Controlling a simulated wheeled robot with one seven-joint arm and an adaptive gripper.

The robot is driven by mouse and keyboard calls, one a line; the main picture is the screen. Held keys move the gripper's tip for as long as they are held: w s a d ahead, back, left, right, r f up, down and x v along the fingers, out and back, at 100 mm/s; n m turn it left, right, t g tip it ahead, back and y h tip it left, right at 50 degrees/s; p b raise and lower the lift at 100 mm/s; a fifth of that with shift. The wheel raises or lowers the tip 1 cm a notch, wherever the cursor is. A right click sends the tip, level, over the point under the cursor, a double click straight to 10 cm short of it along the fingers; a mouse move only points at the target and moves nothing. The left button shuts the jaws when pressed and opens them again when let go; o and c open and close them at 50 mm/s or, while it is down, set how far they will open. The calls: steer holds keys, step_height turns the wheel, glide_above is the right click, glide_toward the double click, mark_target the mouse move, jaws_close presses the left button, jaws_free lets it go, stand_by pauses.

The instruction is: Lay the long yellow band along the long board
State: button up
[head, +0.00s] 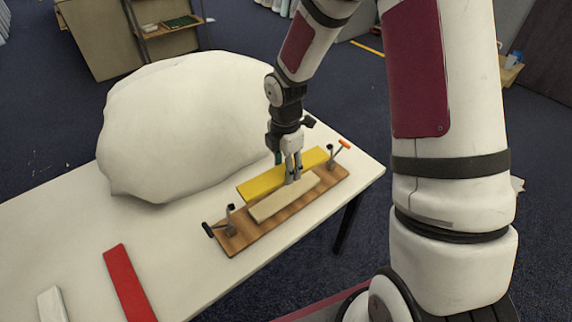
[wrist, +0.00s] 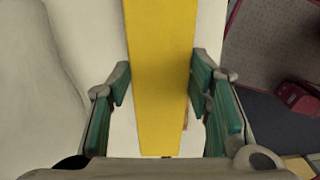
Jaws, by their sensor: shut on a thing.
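The long yellow band (head: 262,184) is held in my gripper (head: 286,170), one finger on each side of it. In the wrist view the yellow band (wrist: 160,75) runs lengthwise between the green finger pads of my gripper (wrist: 160,92). The band lies roughly parallel to the long brown board (head: 235,240), over or beside its far long edge. I cannot tell whether it touches the board. A pale beige strip (head: 272,204) lies along the board, on the near side of the band. The fingers hide part of the band.
A clamp with a black handle (head: 210,229) stands at the board's left end. One with an orange handle (head: 344,144) stands at its right end. A large white bulky mound (head: 185,120) is behind. A red strip (head: 128,282) and white piece (head: 52,304) lie left on the table (head: 60,225).

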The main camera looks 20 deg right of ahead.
mark_target(286, 193)
steer(key=shift+n, duration=0.4)
steer(key=shift+f, duration=0.25)
steer(key=shift+f+b, duration=3.3)
steer(key=shift+f, duration=0.7)
steer(key=o, duration=1.2)
